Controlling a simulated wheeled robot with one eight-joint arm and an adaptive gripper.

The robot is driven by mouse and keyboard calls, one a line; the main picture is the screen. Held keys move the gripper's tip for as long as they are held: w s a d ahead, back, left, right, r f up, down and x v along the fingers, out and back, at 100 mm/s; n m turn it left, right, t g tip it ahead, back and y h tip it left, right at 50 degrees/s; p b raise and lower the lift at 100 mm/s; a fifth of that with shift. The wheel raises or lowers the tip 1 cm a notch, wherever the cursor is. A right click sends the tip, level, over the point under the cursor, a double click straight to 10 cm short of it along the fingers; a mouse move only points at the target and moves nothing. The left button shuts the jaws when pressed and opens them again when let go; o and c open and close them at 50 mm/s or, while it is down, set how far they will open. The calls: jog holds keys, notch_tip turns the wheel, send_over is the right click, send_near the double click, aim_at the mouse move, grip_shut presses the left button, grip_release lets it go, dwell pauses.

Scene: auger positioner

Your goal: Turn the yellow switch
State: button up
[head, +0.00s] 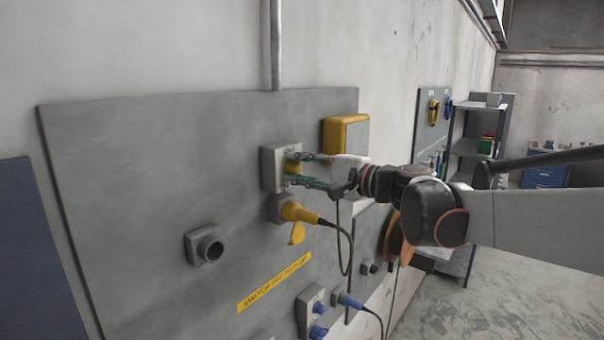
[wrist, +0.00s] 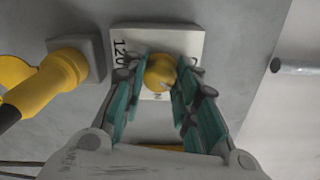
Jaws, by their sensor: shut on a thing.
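The yellow switch (wrist: 160,72) is a round knob on a pale grey box marked "120", and sits between my fingertips in the wrist view. In the head view the yellow switch (head: 293,167) shows on its grey box (head: 271,168) on the wall panel. My gripper (head: 300,170) reaches in from the right, with one teal finger above the knob and one below. In the wrist view my gripper (wrist: 160,80) is shut on the knob, a finger on each side. The knob's exact pointing direction is hard to tell.
A yellow plug (head: 298,212) with a black cable sits just below the switch box. A yellow box (head: 346,135) is mounted above right. A grey round socket (head: 206,245) is lower left. Blue plugs (head: 347,299) are low on the panel. Shelves (head: 472,140) stand farther right.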

jog(key=n+b, duration=0.1)
jog(key=n, duration=0.3)
jog(key=shift+f, duration=0.15)
jog(key=shift+s+n+b, duration=0.1)
jog(key=shift+n+b, duration=0.3)
jog(key=shift+n, duration=1.3)
jog(key=o, duration=1.1)
jog(key=shift+c, duration=0.2)
jog(key=v, duration=1.2)
jog(key=shift+a, duration=0.1)
